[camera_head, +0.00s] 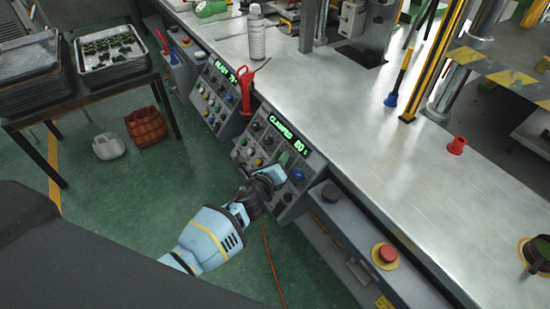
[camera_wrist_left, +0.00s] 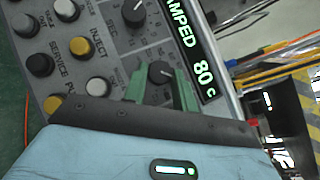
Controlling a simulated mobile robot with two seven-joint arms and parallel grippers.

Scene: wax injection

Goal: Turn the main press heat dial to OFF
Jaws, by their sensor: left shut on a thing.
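The main press control panel (camera_head: 246,150) slopes at the bench front, with a green display (camera_head: 287,133) reading CLAMPED 80. The same display shows in the left wrist view (camera_wrist_left: 192,50). My left gripper (camera_head: 282,166) reaches the panel below the display and hides part of it. In the left wrist view its green fingers (camera_wrist_left: 160,82) stand on either side of a black dial (camera_wrist_left: 160,71) next to the 80 c reading, shut on it. The dial's markings are too blurred to read. A second black dial (camera_wrist_left: 134,13) sits nearby. My right gripper is not in view.
Yellow, white and black buttons (camera_wrist_left: 80,46) crowd the panel beside the fingers. A red-handled lever (camera_head: 245,88) stands by the neighbouring panel. A red emergency stop (camera_head: 388,254) is at lower right. The metal bench top (camera_head: 360,130) is mostly clear.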

